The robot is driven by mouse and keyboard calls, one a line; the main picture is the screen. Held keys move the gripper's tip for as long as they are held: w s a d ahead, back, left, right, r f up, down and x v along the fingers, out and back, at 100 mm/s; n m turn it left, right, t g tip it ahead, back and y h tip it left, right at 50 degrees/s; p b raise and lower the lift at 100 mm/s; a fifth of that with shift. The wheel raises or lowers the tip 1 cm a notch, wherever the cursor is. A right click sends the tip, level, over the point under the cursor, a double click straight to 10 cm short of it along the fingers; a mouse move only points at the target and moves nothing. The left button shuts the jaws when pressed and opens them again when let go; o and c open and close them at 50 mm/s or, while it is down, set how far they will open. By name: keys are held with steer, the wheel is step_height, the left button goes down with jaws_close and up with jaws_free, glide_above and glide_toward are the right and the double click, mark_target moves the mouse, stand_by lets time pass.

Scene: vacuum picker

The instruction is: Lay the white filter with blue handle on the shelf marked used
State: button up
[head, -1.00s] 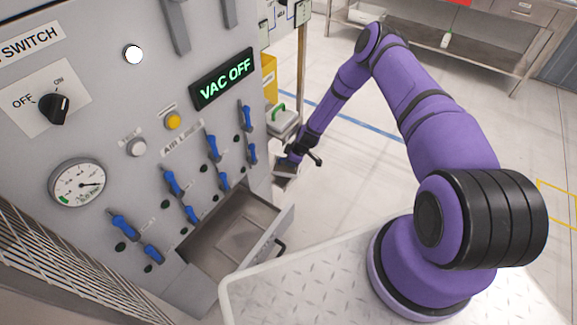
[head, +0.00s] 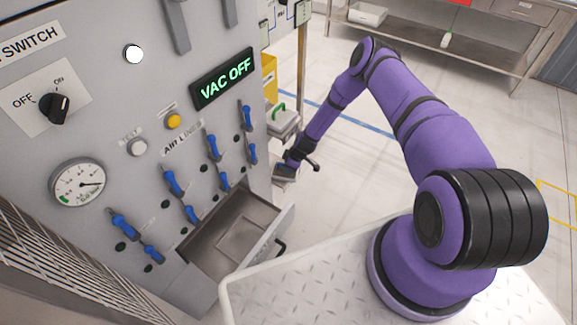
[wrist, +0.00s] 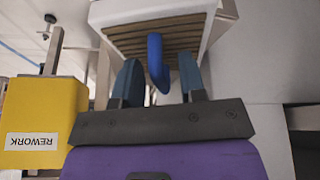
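The filter (wrist: 205,22) has a white frame, brown slats and a blue handle (wrist: 155,62), seen close up in the wrist view. My gripper (wrist: 158,78) has its two fingers apart, one on each side of the handle. A gap shows between the handle and the right finger; the left finger is nearer to it. In the head view my gripper (head: 291,163) is low beside the panel's right edge, with the pale filter (head: 285,173) just below it. I cannot tell what the filter rests on. No label reading used is readable.
A yellow bin marked REWORK (wrist: 45,110) is beside my gripper; its label appears upside down. A grey case with green handle (head: 284,120) stands behind the gripper. An open drawer (head: 262,258) juts from the panel in front. Open floor lies to the right.

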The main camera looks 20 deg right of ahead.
steer(key=v, duration=1.2)
